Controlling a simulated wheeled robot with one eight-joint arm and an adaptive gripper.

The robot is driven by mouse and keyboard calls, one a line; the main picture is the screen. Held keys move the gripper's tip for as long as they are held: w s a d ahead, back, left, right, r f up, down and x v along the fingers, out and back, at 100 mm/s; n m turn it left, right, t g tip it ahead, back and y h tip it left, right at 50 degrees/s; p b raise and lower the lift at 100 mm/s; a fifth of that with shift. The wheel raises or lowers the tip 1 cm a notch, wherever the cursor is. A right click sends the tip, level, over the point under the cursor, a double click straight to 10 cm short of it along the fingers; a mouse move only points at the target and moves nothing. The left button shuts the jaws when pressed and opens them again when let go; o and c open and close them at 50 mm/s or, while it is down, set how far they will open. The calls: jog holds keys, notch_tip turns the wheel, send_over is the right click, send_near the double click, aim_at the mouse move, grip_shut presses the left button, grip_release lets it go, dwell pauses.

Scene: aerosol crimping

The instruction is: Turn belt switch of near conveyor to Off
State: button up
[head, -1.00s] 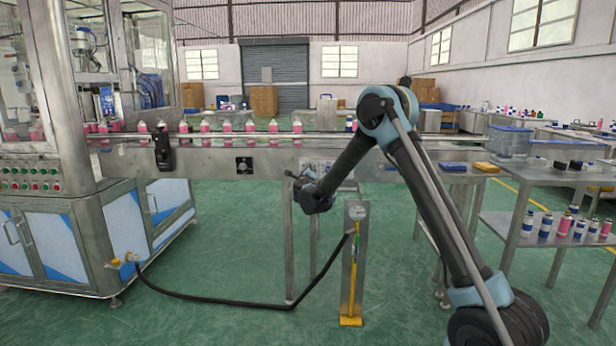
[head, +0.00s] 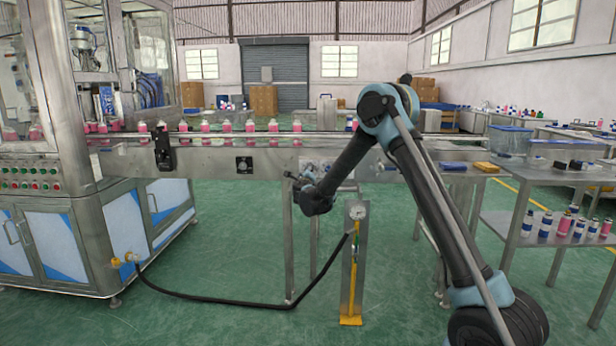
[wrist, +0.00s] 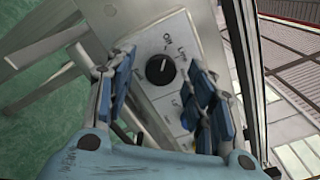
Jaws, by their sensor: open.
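The belt switch is a round black knob (wrist: 160,70) with a white pointer line, on a pale label plate (wrist: 178,40) with printed markings too blurred to read fully. My gripper (wrist: 162,62) is open, its blue-padded fingers on either side of the knob in the wrist view. I see no finger touching the knob, and I cannot tell the exact gap. In the head view my gripper (head: 293,182) is small and dark at the front side of the near conveyor (head: 215,163).
Pink bottles (head: 227,126) stand along the conveyor. A gauge stand (head: 354,265) with a black hose (head: 220,301) is on the floor below my arm. A machine cabinet (head: 70,245) is at the left, and tables with bottles (head: 555,226) are at the right.

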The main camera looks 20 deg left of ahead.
jog(key=v, duration=1)
jog(key=shift+s, duration=0.35)
jog(key=d+r+n+y, duration=0.5)
jog(key=d+r+n, duration=0.35)
jog(key=r, duration=0.45)
jog(key=s+d+r+n+g+y, duration=0.1)
jog(key=s+d+n+g, duration=0.1)
jog(key=s+d+n, duration=0.3)
jog(key=d+r+n+g, duration=0.1)
jog(key=d+n+g, duration=0.1)
jog(key=d, duration=0.4)
jog(key=s+d+f+n+g+h, duration=0.2)
jog(key=s+d+f, duration=0.6)
jog(key=s+d, duration=0.4)
jog(key=s+d+f+n+g+h, duration=0.3)
jog(key=s+d+f+g+h, duration=0.2)
jog(key=s+d, duration=0.8)
jog(key=s+d+f+n+g+h, duration=0.3)
jog(key=s+d+f+g, duration=0.1)
jog(key=s+d+f, duration=0.7)
jog(key=shift+s+d, duration=0.95)
jog(key=shift+s, duration=0.1)
